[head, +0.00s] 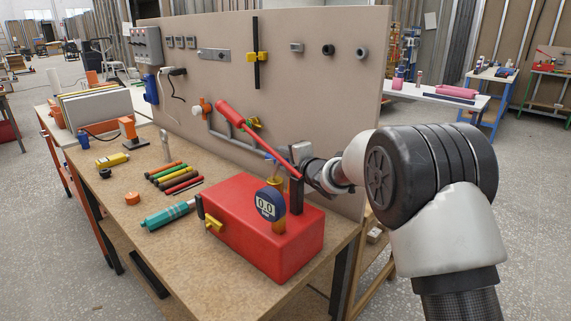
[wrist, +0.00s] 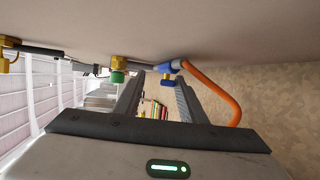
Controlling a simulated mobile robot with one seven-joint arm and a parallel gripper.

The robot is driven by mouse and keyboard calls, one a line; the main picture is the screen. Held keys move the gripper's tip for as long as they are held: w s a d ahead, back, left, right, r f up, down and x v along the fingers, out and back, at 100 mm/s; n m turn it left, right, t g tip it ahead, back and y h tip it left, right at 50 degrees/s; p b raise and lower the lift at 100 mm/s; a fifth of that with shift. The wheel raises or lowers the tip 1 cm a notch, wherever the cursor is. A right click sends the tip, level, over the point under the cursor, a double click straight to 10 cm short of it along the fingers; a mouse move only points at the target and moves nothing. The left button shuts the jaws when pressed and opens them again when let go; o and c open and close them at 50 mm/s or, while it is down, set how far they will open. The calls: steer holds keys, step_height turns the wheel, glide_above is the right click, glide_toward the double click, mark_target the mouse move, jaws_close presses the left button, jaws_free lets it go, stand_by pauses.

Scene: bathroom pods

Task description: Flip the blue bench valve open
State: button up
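The blue valve (wrist: 168,76) is on the wall panel in the wrist view, with an orange hose running from it. My gripper (wrist: 160,84) is open, its two dark fingers apart. The blue valve shows between the fingertips, closer to the right finger; I cannot tell whether they touch. In the head view my gripper (head: 301,152) is close to the panel, partly hidden behind the red pump's lever. A small blue piece (head: 269,156) shows just left of it, perhaps the same valve. A green-handled valve (wrist: 117,76) is left of the fingers in the wrist view.
A red pump box (head: 250,235) with a gauge (head: 266,205) and long raised red lever (head: 229,113) stands below my gripper. Markers (head: 174,175), a teal tool (head: 168,215) and other tools lie on the bench (head: 190,280). The panel (head: 310,75) rises behind.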

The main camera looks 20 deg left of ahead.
step_height(320, 180, up, 8)
steer(key=shift+r+p, duration=0.2)
steer(key=shift+p, duration=0.85)
